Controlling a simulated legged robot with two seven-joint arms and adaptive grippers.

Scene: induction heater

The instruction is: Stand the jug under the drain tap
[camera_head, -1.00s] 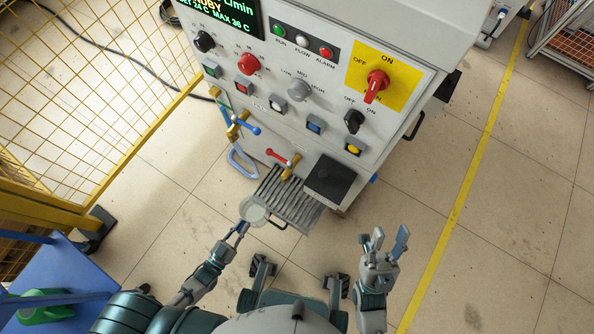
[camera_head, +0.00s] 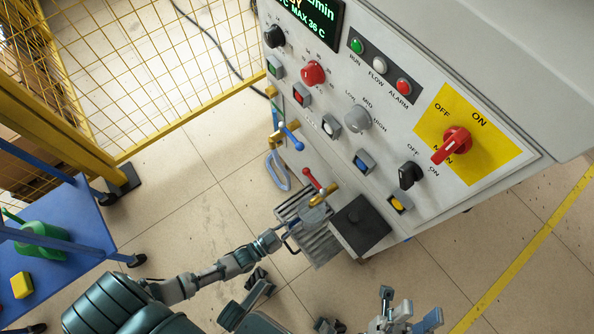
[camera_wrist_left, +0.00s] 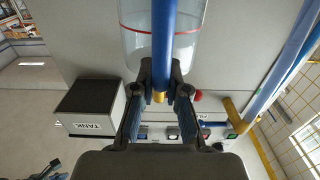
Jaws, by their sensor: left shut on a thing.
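The jug (camera_wrist_left: 135,45) is clear, with a red line and a blue handle (camera_wrist_left: 163,35) in the left wrist view. My left gripper (camera_wrist_left: 160,75) is shut on that handle. In the head view my left gripper (camera_head: 283,232) is over the left part of the slatted drip tray (camera_head: 322,249); the jug's clear body is hard to make out there. The brass drain tap (camera_head: 322,196), with a red lever (camera_head: 312,180), is close to the gripper's upper right. Whether the jug touches the tray cannot be told. My right gripper (camera_head: 410,306) is open and empty at the lower right.
The heater's front panel (camera_head: 330,90) rises behind the tray. A black-topped box (camera_head: 360,224) adjoins the tray on the right. A blue-lever tap (camera_head: 292,138) and blue hose (camera_head: 277,170) are to the upper left. A blue cart (camera_head: 85,225) stands at left. Floor at right is clear.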

